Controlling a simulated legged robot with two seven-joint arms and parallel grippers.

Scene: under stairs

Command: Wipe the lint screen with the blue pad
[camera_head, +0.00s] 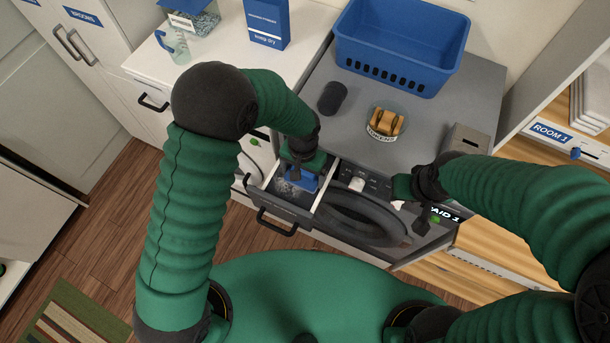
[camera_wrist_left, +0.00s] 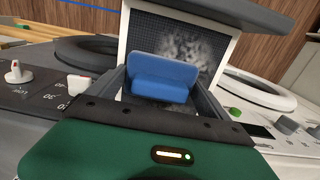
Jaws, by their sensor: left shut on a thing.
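The blue pad (camera_head: 304,181) is in my left gripper (camera_head: 299,174), which is shut on it over the open drawer at the machine's front. The pad also shows large in the left wrist view (camera_wrist_left: 163,76), in front of the lint screen. The lint screen (camera_wrist_left: 207,42) is a dark mesh in a white frame, with grey fuzzy lint on its middle and right. Part of it is hidden behind the pad, and I cannot tell whether they touch. My right gripper (camera_head: 411,207) is by the machine's right front, its fingers unclear.
The drawer (camera_head: 278,210) is pulled out and has a dark handle. On the grey machine top stand a blue basket (camera_head: 397,50), a dark cylinder (camera_head: 332,97), a dish of wrapped pieces (camera_head: 384,123) and a grey box (camera_head: 465,139). A round door (camera_head: 362,218) is below.

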